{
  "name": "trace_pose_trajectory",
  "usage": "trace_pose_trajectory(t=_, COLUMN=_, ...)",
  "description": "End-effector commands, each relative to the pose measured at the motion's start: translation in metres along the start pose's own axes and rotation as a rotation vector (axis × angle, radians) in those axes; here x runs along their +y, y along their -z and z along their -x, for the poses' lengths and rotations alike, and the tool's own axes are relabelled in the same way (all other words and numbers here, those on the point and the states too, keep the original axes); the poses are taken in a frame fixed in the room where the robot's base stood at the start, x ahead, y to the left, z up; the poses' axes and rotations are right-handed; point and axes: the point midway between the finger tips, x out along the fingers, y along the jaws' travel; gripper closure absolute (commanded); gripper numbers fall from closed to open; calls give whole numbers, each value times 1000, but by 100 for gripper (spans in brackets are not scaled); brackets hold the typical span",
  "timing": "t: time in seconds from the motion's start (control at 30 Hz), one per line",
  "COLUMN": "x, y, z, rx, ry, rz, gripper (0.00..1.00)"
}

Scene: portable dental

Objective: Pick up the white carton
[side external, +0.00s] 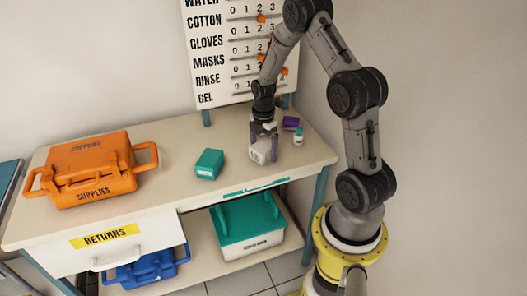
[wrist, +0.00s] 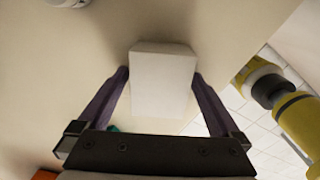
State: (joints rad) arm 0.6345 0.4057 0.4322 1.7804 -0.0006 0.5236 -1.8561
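The white carton (side external: 260,152) stands on the tabletop near its front right part, partly covered by my fingers. In the wrist view the white carton (wrist: 162,82) lies between the two purple fingers. My gripper (side external: 263,145) is down over it, pointing at the table, with one finger on each side. The gripper (wrist: 160,76) has its fingers spread about as wide as the carton; a thin gap seems to show at the left finger. The carton appears to rest on the table.
A teal box (side external: 209,164) lies left of the carton. A purple box (side external: 291,122) and a small white bottle (side external: 298,137) stand close on its right. An orange supplies case (side external: 90,170) fills the table's left. A board (side external: 235,50) stands behind. The table's front edge is near.

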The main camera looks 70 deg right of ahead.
Motion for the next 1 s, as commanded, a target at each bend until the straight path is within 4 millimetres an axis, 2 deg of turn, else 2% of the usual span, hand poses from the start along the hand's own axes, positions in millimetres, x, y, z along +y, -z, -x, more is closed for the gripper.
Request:
trace_pose_trajectory(t=0.03, x=0, y=0, z=0, rx=0, ry=0, rz=0, gripper=9)
trace_pose_trajectory(t=0.07, x=0, y=0, z=0, rx=0, ry=0, rz=0, gripper=14)
trace_pose_trajectory(t=0.43, x=0, y=0, z=1, rx=0, ry=-1, rz=0, gripper=80)
trace_pose_trajectory(t=0.77, x=1, y=0, z=4, rx=-1, ry=-2, rz=0, gripper=80)
trace_pose_trajectory(t=1.0, x=2, y=0, z=30, rx=-2, ry=-6, rz=0, gripper=80)
